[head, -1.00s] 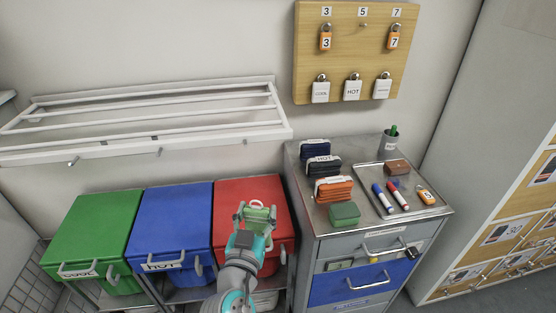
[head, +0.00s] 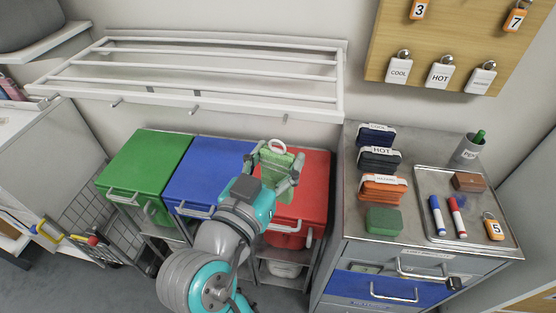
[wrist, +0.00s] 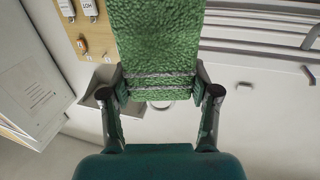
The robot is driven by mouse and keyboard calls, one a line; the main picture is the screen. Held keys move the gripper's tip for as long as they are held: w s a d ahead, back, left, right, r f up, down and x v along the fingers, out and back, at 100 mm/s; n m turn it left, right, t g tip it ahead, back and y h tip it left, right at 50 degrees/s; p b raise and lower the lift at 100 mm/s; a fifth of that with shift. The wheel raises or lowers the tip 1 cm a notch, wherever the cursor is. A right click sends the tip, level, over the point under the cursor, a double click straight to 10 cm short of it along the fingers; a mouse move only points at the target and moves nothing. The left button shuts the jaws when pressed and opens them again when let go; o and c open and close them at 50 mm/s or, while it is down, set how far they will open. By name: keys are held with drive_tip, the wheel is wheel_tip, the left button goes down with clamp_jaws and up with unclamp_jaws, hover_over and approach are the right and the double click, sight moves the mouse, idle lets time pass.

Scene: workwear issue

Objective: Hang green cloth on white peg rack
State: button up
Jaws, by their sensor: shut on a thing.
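My gripper (head: 273,175) is shut on the green cloth (head: 279,160), held above the red bin. A pale ring shows at the cloth's top edge in the head view. In the wrist view the cloth (wrist: 158,45) stands between the two fingers and fills the upper middle. The white peg rack (head: 215,99) is on the wall at upper left, with bars and several short pegs along its lower front rail. The cloth is below and apart from the rack, near its right end. The rack's bars also show in the wrist view (wrist: 262,30).
Green (head: 147,172), blue (head: 207,172) and red (head: 306,190) bins stand below the rack. A metal cabinet (head: 408,240) at right bears folded cloth stacks, a tray (head: 490,232) with markers, and a pen cup (head: 468,150). A padlock board (head: 440,35) hangs above it.

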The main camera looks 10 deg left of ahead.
drive_tip(key=w+f, duration=0.1)
drive_tip(key=w, duration=0.7)
drive_tip(key=shift+d, duration=0.15)
idle(0.8)
drive_tip(key=shift+w, duration=0.15)
idle(0.5)
drive_tip(key=o, duration=1.1)
drive_tip(key=shift+f, duration=0.1)
drive_tip(key=v, duration=1.2)
